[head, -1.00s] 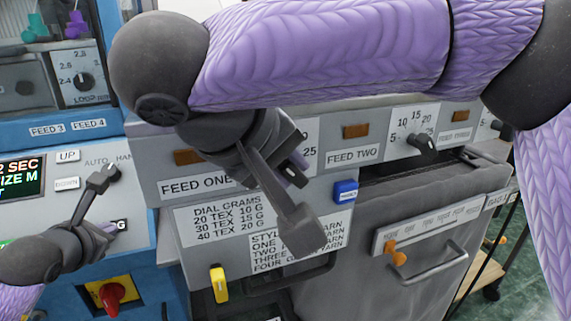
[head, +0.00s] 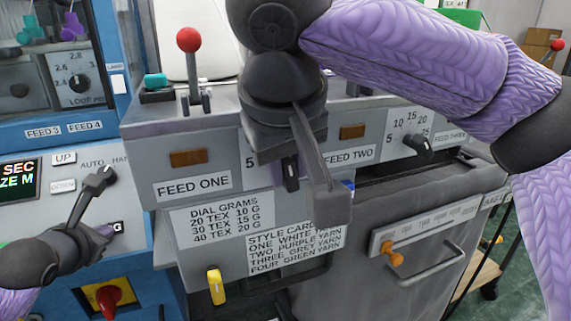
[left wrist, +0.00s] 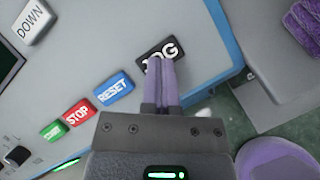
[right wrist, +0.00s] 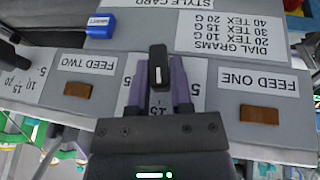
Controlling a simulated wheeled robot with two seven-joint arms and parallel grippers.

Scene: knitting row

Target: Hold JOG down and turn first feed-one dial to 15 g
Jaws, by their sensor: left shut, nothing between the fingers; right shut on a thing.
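My left gripper (head: 106,232) is shut and empty, its fingertips against the black JOG button (left wrist: 158,52) on the blue machine's panel. In the left wrist view the closed fingers (left wrist: 160,82) cover the button's lower part. My right gripper (right wrist: 159,78) is shut on the black knob of the first feed-one dial (right wrist: 159,62), one finger on each side. The knob also shows in the head view (head: 290,174), below my wrist, standing about upright. In the right wrist view, upside down, the knob is roughly in line with the 15; the fingers hide part of the scale.
The feed-two dial (head: 416,144) is to the right. RESET (left wrist: 114,86) and STOP (left wrist: 78,113) buttons sit beside JOG.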

